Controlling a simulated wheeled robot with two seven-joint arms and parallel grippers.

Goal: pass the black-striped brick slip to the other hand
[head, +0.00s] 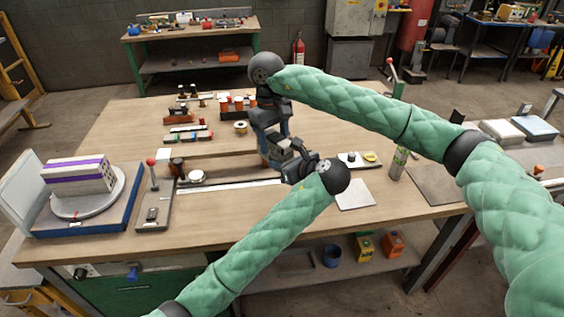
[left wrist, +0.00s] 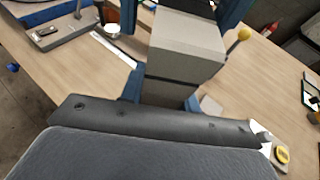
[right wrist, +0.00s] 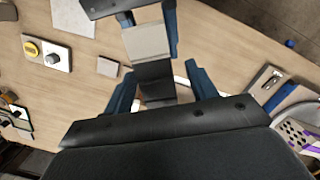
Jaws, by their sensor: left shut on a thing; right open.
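The black-striped brick slip (head: 284,153) is a grey block with a dark band, held in the air above the table's middle. It is large in the left wrist view (left wrist: 185,45) and also shows in the right wrist view (right wrist: 148,42). My left gripper (head: 291,163) is shut on one end of it. My right gripper (head: 268,152) comes down from behind and is open. In the right wrist view its two blue fingers (right wrist: 163,90) stand apart on either side of the slip's free, dark-banded end. Gaps show beside the slip; contact is not clear.
A block with purple stripes (head: 78,178) sits on a round turntable (head: 88,204) at the left. A small lever stand (head: 153,212) is beside it. The front of the tabletop (head: 110,248) is clear.

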